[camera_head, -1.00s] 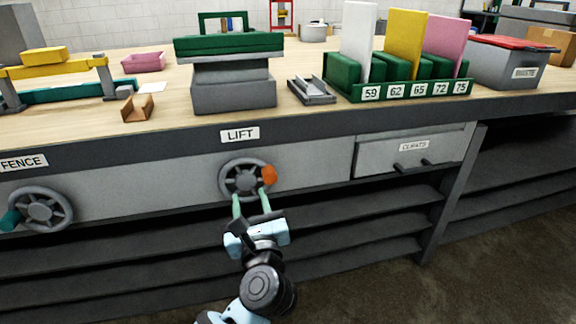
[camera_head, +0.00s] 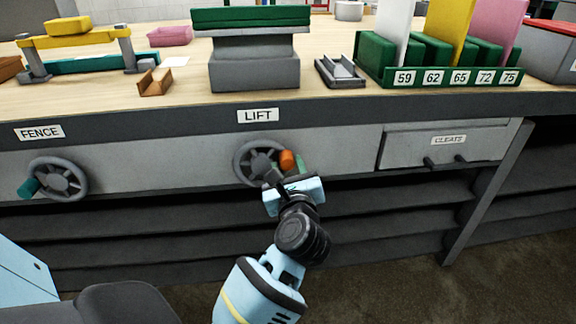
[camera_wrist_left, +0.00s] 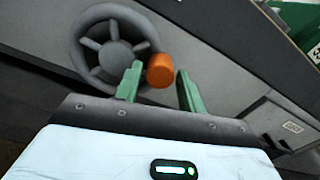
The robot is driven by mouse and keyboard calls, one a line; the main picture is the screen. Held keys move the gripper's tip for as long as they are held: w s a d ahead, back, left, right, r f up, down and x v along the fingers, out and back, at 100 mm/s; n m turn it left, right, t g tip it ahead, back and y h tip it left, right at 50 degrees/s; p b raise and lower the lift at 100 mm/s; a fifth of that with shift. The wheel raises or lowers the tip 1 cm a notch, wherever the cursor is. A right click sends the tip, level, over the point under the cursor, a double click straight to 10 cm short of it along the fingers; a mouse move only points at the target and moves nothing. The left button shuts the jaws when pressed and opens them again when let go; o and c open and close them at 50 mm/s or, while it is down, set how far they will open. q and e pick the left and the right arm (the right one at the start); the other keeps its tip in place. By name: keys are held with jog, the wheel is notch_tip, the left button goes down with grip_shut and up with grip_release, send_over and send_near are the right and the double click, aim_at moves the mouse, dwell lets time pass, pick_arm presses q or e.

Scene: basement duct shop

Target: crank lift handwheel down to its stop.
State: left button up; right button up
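The grey LIFT handwheel (camera_head: 262,163) is on the bench front under the LIFT label (camera_head: 258,116). Its orange knob (camera_head: 287,160) is at the wheel's right side. In the left wrist view the wheel (camera_wrist_left: 110,48) is upper left and the knob (camera_wrist_left: 160,70) lies between the green fingers. My left gripper (camera_head: 287,174) is open at the knob, with a gap on the right finger's side; I cannot tell whether the left finger touches it. The lift's green-topped block (camera_head: 252,18) stands on its grey base above. My right gripper is not in view.
The FENCE handwheel (camera_head: 57,180) with a green knob is to the left. The CLEATS drawer (camera_head: 440,148) is to the right. Open shelves (camera_head: 390,205) lie below. A green rack (camera_head: 440,77) and a grey channel piece (camera_head: 340,73) stand on the bench.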

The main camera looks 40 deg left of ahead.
pick_arm(q)
jog(key=shift+x, duration=0.8)
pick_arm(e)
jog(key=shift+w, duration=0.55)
pick_arm(q)
jog(key=shift+c, duration=0.4)
